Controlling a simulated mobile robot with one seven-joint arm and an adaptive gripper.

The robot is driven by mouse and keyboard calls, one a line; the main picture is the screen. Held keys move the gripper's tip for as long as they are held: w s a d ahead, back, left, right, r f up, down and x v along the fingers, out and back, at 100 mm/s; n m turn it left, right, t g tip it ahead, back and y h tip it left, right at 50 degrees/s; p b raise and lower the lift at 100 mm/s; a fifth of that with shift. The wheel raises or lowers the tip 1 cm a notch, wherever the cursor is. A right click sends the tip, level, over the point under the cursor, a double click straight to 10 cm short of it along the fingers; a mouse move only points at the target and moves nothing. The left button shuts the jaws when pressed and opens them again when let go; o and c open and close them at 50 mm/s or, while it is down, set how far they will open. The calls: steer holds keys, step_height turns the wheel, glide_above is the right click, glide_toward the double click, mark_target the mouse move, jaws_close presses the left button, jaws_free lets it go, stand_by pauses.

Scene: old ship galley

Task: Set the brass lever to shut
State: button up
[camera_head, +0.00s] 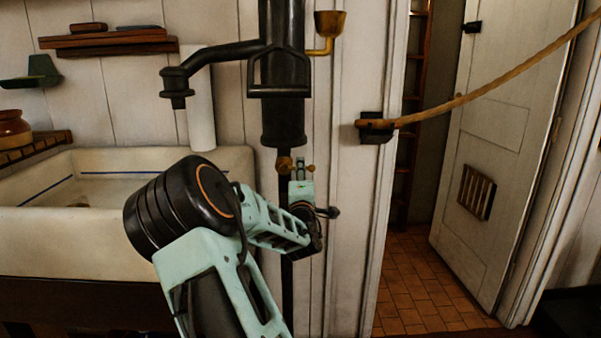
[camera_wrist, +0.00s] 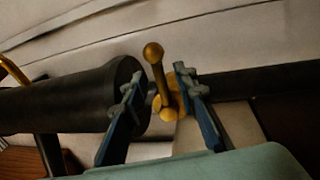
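The brass lever (camera_wrist: 157,66) is a short rod with a ball end, on a brass valve body (camera_wrist: 170,111) on the dark pipe below the black pump. In the wrist view it stands roughly across the pipe. In the head view the brass valve (camera_head: 284,164) shows on the upright pipe, with the lever's ball (camera_head: 311,168) to its right. My gripper (camera_head: 300,164) is in front of the valve, partly covering it. In the wrist view my gripper (camera_wrist: 157,84) is open, with one finger on each side of the lever. Visible gaps separate fingers and lever.
The black pump (camera_head: 283,120) with its spout (camera_head: 176,88) is directly above. A white sink (camera_head: 50,240) lies to the left. A rope (camera_head: 490,90) hangs from a wall bracket (camera_head: 375,127) on the right, across an open doorway. A white door (camera_head: 500,150) stands ajar.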

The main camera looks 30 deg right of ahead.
steer(key=v, duration=1.2)
stand_by(0.5)
